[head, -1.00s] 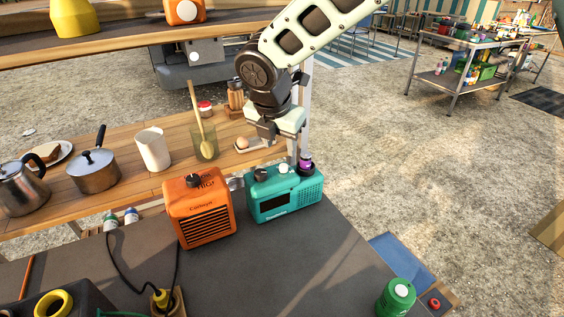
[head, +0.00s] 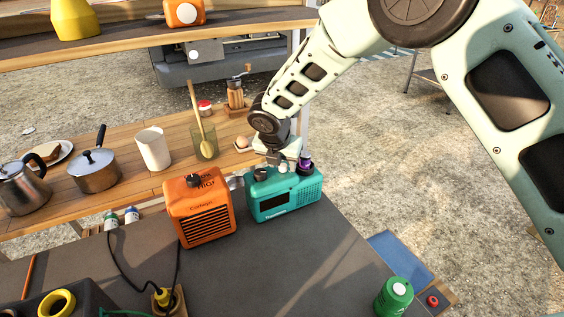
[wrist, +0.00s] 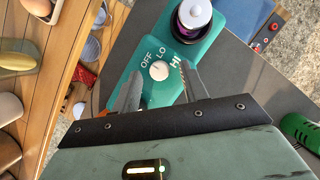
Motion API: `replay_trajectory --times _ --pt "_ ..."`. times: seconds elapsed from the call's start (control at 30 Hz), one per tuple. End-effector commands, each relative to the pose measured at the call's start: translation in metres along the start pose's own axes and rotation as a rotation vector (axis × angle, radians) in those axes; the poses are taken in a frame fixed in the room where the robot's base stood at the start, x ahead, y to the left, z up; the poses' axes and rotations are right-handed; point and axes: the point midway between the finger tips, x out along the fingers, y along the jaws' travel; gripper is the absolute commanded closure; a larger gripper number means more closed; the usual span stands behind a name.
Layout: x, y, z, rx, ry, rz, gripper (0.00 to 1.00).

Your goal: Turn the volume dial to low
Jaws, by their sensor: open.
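The teal radio (head: 292,201) stands upright on the dark tailgate surface. On its top, the white volume dial (wrist: 159,70) shows in the wrist view, with OFF, LO and HI printed around it. I cannot clearly tell which mark it points to. My gripper (wrist: 160,64) is open, one finger to each side of the dial. Whether the fingers touch it is unclear.
An orange heater (head: 205,220) with a dark knob stands close left of the radio. A purple-and-white knob (wrist: 195,14) rises beside the dial. A wooden counter with pots and a glass lies behind. A green can (head: 394,298) stands front right; the surface between is clear.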

Motion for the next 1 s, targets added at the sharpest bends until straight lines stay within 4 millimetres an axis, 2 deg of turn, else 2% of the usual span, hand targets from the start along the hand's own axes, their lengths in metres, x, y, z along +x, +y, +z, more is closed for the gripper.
replay_trajectory --times 0.33,0.37,0.5,0.53,1.0 --pt "0.0047 0.0004 0.0002 0.000 -0.001 0.002 0.56" --pt "0.0046 0.0004 0.0002 0.000 -0.001 0.002 0.59" --pt "0.0046 0.0003 0.0001 0.000 -0.001 0.001 0.98" --pt "0.0045 0.0003 0.0001 0.000 -0.001 0.001 1.00" --pt "0.0040 0.0017 0.0001 0.086 -0.001 -0.036 1.00"
